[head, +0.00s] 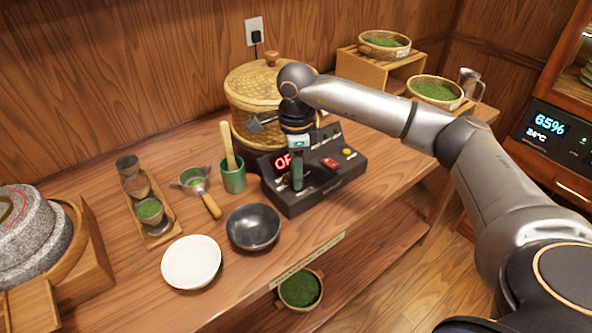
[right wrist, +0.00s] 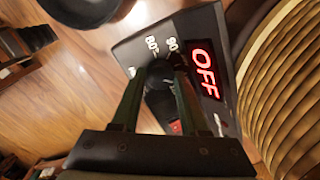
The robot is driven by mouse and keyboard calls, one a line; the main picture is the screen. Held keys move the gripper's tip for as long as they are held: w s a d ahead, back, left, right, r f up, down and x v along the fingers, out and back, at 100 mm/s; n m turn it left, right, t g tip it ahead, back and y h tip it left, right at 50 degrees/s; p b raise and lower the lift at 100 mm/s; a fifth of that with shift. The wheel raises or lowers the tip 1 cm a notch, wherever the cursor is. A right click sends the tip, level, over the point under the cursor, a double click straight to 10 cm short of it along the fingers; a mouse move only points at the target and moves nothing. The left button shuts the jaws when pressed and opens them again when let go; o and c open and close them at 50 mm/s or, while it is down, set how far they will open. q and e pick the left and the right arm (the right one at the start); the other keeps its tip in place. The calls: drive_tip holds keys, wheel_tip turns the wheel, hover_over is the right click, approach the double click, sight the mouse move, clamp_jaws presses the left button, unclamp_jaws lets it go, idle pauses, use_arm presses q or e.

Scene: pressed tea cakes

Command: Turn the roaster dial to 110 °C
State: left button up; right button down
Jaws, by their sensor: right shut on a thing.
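The roaster control box (head: 335,180) is black and stands on the wooden table in front of a woven basket. Its red display (head: 282,161) is partly covered by my gripper in the head view. In the right wrist view the display (right wrist: 204,69) reads OFF. My right gripper (head: 297,180) points down over the left part of the box. In the right wrist view its two fingers (right wrist: 163,85) are closed around the black dial (right wrist: 160,68). White scale marks show beside the dial. Its pointer direction cannot be made out. My left gripper is not in view.
A lidded woven basket (head: 262,88) stands right behind the box. A green cup (head: 233,179) with a wooden pestle, a black bowl (head: 253,227) and a white plate (head: 191,262) stand left of it. A red switch (head: 330,163) and yellow button (head: 348,152) sit on the box.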

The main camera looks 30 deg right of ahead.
drive_tip(key=shift+c, duration=2.1)
unclamp_jaws()
wheel_tip(320, 180, up, 13)
drive_tip(key=shift+f, duration=0.2)
drive_tip(key=shift+s+f, duration=0.1)
